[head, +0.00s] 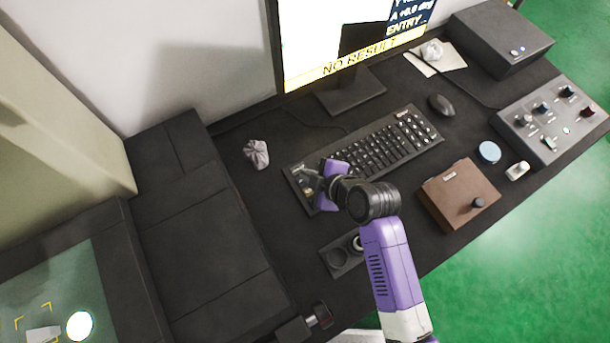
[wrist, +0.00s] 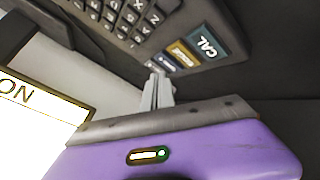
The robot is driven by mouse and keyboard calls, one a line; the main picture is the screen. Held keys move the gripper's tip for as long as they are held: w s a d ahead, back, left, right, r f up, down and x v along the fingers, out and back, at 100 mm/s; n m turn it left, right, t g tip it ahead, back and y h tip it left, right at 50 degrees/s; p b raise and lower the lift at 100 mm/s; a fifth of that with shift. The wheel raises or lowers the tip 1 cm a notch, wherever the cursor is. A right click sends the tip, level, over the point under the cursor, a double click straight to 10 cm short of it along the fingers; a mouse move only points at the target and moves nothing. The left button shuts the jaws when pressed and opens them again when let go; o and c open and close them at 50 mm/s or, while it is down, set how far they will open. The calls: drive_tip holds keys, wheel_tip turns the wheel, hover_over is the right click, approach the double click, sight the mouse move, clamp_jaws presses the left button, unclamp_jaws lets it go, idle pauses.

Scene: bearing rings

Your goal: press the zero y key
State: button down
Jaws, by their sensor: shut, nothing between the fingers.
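The dark keyboard (head: 414,139) lies on the desk, and its left end is partly covered by my gripper (head: 312,185) in the head view. In the wrist view the keyboard's end (wrist: 150,50) carries a row of wide coloured keys: a teal key marked CAL (wrist: 208,43), a yellow key (wrist: 183,54) and a small blue key (wrist: 167,63). The blue and yellow keys' labels are too small to read. My gripper (wrist: 157,76) is shut and empty, with its fingertips right by the blue key. I cannot tell whether they touch it. No key is clearly readable as zero y.
The monitor (head: 330,45) behind the keyboard reads NO RESULT. A crumpled ball (head: 257,153) lies left of the keyboard. A mouse (head: 441,105), a brown box (head: 455,190), a blue disc (head: 489,152) and a grey control box (head: 550,125) stand to the right.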

drive_tip(key=shift+r, duration=0.1)
drive_tip(key=shift+r+p, duration=2)
drive_tip(key=shift+r, duration=0.5)
